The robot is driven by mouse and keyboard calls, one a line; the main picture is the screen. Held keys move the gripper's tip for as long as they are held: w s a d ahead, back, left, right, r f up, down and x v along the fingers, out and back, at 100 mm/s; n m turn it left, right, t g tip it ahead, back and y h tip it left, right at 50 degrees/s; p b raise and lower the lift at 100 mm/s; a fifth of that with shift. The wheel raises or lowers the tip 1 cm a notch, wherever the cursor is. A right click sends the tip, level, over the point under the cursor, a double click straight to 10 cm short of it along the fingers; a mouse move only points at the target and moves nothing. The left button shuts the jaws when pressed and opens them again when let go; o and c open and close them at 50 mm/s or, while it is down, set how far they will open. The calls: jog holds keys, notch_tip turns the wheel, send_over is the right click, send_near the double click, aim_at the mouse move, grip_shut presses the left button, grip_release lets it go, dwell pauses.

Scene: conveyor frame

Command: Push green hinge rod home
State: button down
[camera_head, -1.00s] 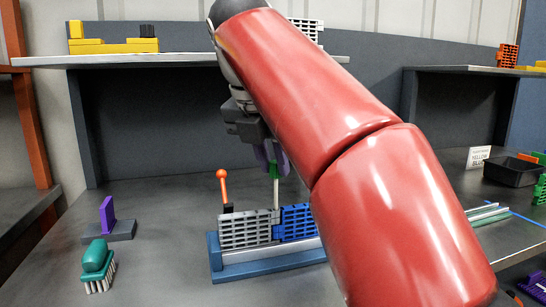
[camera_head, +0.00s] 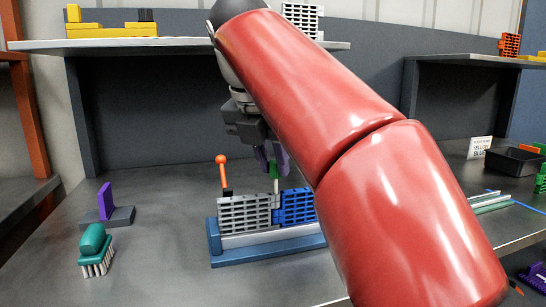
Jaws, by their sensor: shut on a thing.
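My gripper (camera_head: 268,157) has purple fingers. It is shut on the green top (camera_head: 273,171) of the hinge rod. The rod's pale shaft (camera_head: 276,187) points down, nearly upright, at the seam between a grey slotted belt piece (camera_head: 245,214) and a blue slotted belt piece (camera_head: 298,206). A short length of shaft shows above them. Its lower end is hidden, so I cannot tell how deep it sits. Both pieces stand in a blue fixture (camera_head: 262,257) with a pale rail. My red arm hides the fixture's right end.
An orange-knobbed lever (camera_head: 222,172) stands at the fixture's left. A teal brush (camera_head: 96,248) and a purple upright plate on a grey base (camera_head: 106,210) lie further left. A shelf (camera_head: 180,45) runs behind. A black tray (camera_head: 514,161) is at right.

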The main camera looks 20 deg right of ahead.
jog(key=shift+f+b, duration=0.95)
jog(key=shift+f, duration=0.45)
jog(key=shift+f, duration=0.1)
jog(key=c, duration=1.2)
grip_release()
jog(key=p+v, duration=0.3)
jog(key=v, duration=0.4)
jog(key=shift+r, duration=0.3)
